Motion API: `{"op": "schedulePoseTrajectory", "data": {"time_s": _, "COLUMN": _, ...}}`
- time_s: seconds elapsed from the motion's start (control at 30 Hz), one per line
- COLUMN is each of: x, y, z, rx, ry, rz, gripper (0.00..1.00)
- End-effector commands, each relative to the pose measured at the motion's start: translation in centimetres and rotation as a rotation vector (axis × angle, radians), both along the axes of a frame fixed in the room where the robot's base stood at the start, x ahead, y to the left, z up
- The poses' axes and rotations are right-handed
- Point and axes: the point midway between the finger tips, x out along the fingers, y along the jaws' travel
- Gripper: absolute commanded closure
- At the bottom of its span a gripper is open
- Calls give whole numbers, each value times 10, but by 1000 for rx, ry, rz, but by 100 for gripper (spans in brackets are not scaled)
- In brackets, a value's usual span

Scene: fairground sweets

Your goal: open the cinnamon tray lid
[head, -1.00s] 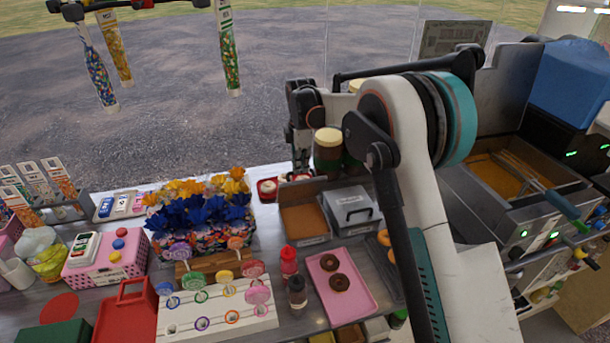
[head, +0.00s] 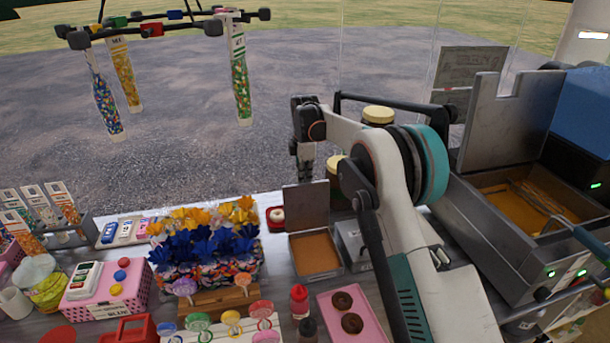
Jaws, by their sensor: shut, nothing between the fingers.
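A metal tray of orange-brown powder (head: 315,257) stands uncovered on the counter; it looks like the cinnamon tray, but its label is too small to read. A grey lid panel (head: 307,208) stands upright along its back edge. A second metal tray (head: 347,240) to its right has its lid down, with a handle on top; my arm partly hides it. My gripper (head: 304,180) points down just behind the top of the upright lid. It is shut and empty; whether it touches the lid cannot be told.
Blue and yellow paper flowers (head: 205,240) stand left of the trays. A red bottle (head: 299,300) and a pink tray with doughnuts (head: 355,318) are in front. A fryer (head: 530,220) is at right. Jars (head: 378,116) stand behind my arm.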

Motion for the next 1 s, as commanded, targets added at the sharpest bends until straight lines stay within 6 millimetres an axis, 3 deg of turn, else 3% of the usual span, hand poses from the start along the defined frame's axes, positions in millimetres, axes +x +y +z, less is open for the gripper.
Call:
{"op": "schedulePoseTrajectory", "data": {"time_s": 0.03, "x": 3, "y": 1, "z": -19, "rx": 1, "ry": -6, "rz": 0, "gripper": 100}}
{"op": "schedulePoseTrajectory", "data": {"time_s": 0.5, "x": 9, "y": 0, "z": -22, "rx": 2, "ry": -11, "rz": -1, "gripper": 100}}
{"op": "schedulePoseTrajectory", "data": {"time_s": 0.6, "x": 11, "y": 0, "z": -23, "rx": 2, "ry": -10, "rz": -1, "gripper": 79}}
{"op": "schedulePoseTrajectory", "data": {"time_s": 0.67, "x": 11, "y": 0, "z": -24, "rx": 2, "ry": -9, "rz": -1, "gripper": 70}}
{"op": "schedulePoseTrajectory", "data": {"time_s": 0.93, "x": 8, "y": 0, "z": -21, "rx": 2, "ry": -13, "rz": -1, "gripper": 70}}
{"op": "schedulePoseTrajectory", "data": {"time_s": 1.0, "x": 7, "y": 1, "z": -21, "rx": 2, "ry": -13, "rz": -1, "gripper": 64}}
